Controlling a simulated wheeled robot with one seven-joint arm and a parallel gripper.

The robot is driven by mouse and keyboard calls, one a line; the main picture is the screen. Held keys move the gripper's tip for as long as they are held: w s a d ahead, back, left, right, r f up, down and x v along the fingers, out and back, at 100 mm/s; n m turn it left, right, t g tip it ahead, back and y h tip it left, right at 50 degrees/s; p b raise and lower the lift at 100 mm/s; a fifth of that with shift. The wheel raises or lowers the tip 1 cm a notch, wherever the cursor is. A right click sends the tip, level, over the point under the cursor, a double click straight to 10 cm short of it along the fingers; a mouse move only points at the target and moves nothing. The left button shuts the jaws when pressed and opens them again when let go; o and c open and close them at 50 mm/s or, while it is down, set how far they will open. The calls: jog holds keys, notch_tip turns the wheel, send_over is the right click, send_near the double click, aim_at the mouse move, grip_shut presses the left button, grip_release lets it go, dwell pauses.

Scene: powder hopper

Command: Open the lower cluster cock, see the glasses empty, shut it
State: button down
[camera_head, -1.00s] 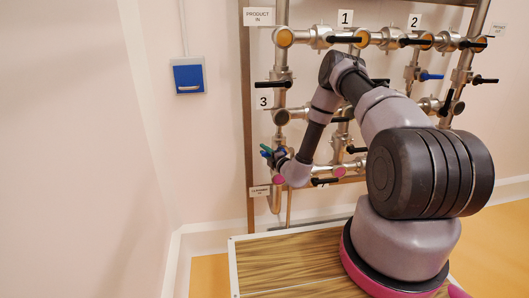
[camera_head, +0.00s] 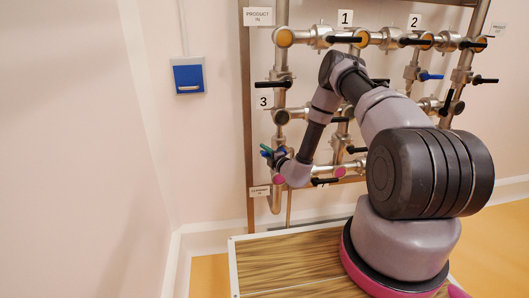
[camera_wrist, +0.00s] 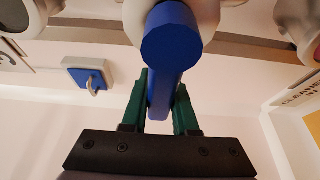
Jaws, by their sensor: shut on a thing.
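My gripper (camera_wrist: 162,92) has green fingers. In the wrist view they are closed on both sides of a blue cock handle (camera_wrist: 171,45). The handle hangs down the picture from a pale metal fitting. In the head view, my gripper (camera_head: 272,154) is at the lower left of the pipe rack, by the "3" row, and my arm hides part of it. Two lower glasses look magenta, one at the left (camera_head: 279,179) and one further right (camera_head: 339,171).
Another blue handle (camera_head: 431,76) is at the upper right. Several black handles, such as one at the left (camera_head: 273,84), stick out from the pipes. A "CLEANER IN" sign (camera_head: 260,191) hangs low on the rack. A blue wall box (camera_head: 188,76) is left; the wall between is clear.

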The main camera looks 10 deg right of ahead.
jog(key=shift+d+r, duration=0.1)
dwell(0.4)
jog(key=d+r+m+t+h, duration=0.3)
jog(key=d+m+h, duration=0.1)
jog(key=m, duration=0.8)
jog(key=d+r+m+t+h, duration=0.2)
jog(key=d+r+m+h, duration=0.2)
jog(key=m, duration=0.8)
jog(key=shift+d+t, duration=0.2)
jog(key=shift+t, duration=0.2)
jog(key=shift+d+m+h, duration=0.25)
jog(key=shift+m+h, duration=0.05)
jog(key=c, duration=0.9)
grip_release()
jog(key=shift+o, duration=1.1)
jog(key=shift+d+r, duration=0.1)
jog(key=shift+d, duration=0.05)
